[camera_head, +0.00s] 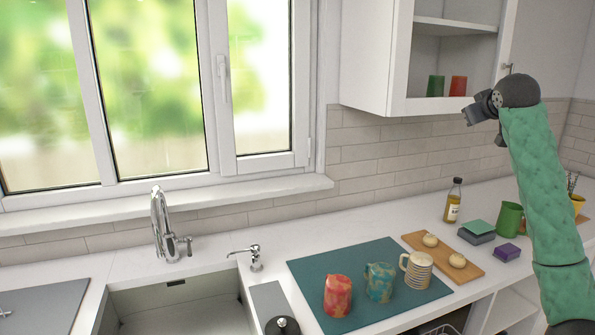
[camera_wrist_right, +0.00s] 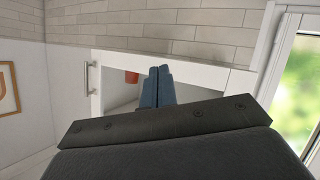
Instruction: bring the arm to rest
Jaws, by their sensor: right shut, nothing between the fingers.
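My right arm rises along the right side of the head view, in a green padded sleeve. Its dark right gripper (camera_head: 469,115) is held up in front of the wall cabinet, below and right of its open shelf. In the right wrist view the two blue-grey fingers (camera_wrist_right: 157,86) are together with nothing between them. They point towards the open cabinet (camera_wrist_right: 205,73). My left gripper is in neither view.
Below, several mugs stand on a teal mat (camera_head: 315,270).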

